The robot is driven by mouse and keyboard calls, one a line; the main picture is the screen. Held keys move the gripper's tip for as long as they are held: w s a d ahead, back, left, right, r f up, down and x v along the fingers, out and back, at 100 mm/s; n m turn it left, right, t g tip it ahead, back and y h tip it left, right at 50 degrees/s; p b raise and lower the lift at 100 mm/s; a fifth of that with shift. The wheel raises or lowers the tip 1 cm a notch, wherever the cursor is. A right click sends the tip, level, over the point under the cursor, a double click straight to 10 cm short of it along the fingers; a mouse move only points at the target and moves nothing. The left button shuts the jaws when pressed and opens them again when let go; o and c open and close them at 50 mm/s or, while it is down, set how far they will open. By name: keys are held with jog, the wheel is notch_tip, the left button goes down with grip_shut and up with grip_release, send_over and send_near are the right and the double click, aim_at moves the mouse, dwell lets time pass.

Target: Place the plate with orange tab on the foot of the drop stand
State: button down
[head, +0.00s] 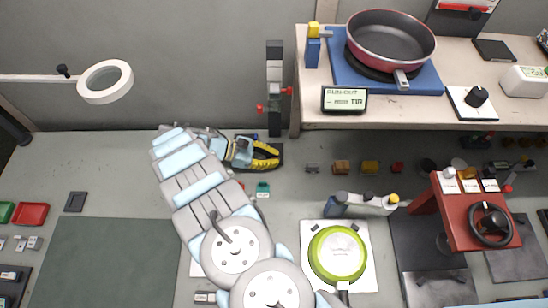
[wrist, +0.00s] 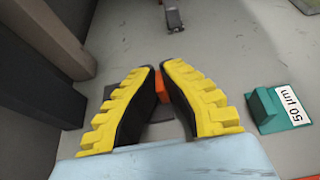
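My gripper (head: 262,155) is low over the dark foot (head: 279,150) of the drop stand, the upright column (head: 275,95) with black and white sections and red knobs. In the wrist view my yellow-ridged fingers (wrist: 161,68) converge at the tips, and an orange tab (wrist: 163,86) fills the narrow gap between them. They look shut on it. The plate's body is mostly hidden by the fingers. Part of the dark grey foot (wrist: 109,92) shows beside and below the fingers. I cannot tell whether the plate touches the foot. In the head view the plate is hidden.
Dark stand uprights (wrist: 45,35) rise close at the left in the wrist view. A workbench (head: 400,113) with a red pan (head: 390,40) is at the upper right. A green pan (head: 338,254) lies lower down.

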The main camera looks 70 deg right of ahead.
jog(key=c, duration=1.2)
grip_release()
jog(key=shift+c, duration=0.2)
jog(key=shift+r, duration=0.1)
jog(key=v, duration=0.6)
jog(key=b+v, duration=0.2)
jog(key=shift+w, duration=0.35)
jog(key=shift+w+a+r+b, duration=0.15)
jog(key=shift+w+b, duration=0.1)
jog(key=shift+b, duration=0.3)
jog(key=shift+w+b, duration=0.1)
jog(key=shift+b, duration=0.55)
jog(key=shift+w+b, duration=0.1)
jog(key=shift+b, duration=0.3)
